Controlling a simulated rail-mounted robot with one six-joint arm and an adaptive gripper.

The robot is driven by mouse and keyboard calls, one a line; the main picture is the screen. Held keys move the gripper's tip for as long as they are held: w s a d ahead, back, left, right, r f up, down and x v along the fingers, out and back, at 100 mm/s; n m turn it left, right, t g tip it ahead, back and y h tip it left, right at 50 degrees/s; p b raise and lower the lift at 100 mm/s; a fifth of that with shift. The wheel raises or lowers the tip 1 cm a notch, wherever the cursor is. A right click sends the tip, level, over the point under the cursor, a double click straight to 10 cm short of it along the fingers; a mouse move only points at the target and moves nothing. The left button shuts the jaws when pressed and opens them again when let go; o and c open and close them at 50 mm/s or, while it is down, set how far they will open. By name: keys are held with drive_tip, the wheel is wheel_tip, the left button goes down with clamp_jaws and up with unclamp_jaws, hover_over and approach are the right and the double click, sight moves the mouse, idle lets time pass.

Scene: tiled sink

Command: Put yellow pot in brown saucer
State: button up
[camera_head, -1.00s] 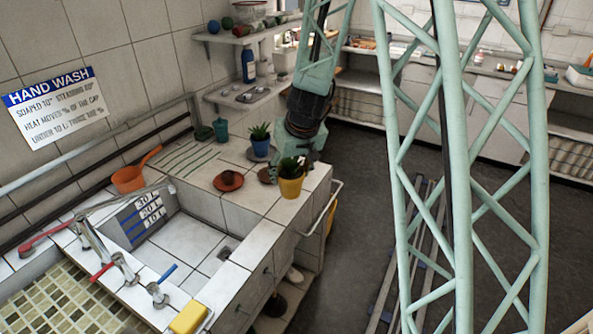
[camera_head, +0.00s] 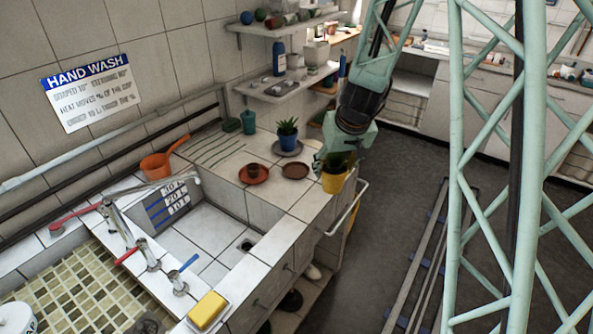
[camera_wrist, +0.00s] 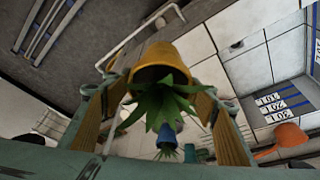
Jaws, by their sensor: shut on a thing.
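The yellow pot (camera_head: 334,183) with a green plant is at the counter's right edge in the head view. My gripper (camera_head: 335,158) is shut on it from above, and its fingers hide part of the plant. In the wrist view the yellow pot (camera_wrist: 160,52) sits between the two fingers, its leaves towards the camera. The head view does not clearly show how far the pot is above the counter. The brown saucer (camera_head: 295,171) lies empty on the counter, left of the pot and apart from it.
A blue pot (camera_head: 287,141) with a plant stands behind on a grey saucer (camera_head: 298,151). The sink basin (camera_head: 212,236) opens at the front left.

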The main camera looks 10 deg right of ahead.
drive_tip(key=w+a+f, duration=0.5)
drive_tip(key=w+a, duration=0.3)
drive_tip(key=a, duration=0.1)
drive_tip(key=shift+w+a+f, duration=0.15)
drive_tip(key=shift+a, duration=0.25)
drive_tip(key=shift+w, duration=0.1)
idle(0.5)
drive_tip(key=w+d+f+p, duration=0.1)
drive_tip(key=w+d+p, duration=0.1)
drive_tip(key=w, duration=1.2)
drive_tip(key=shift+w+f, duration=0.25)
drive_tip(key=shift+w, duration=0.15)
drive_tip(key=shift+d, duration=0.1)
drive_tip(key=shift+s+x, duration=0.2)
drive_tip(key=shift+x, duration=1.6)
drive_tip(key=shift+f, duration=0.25)
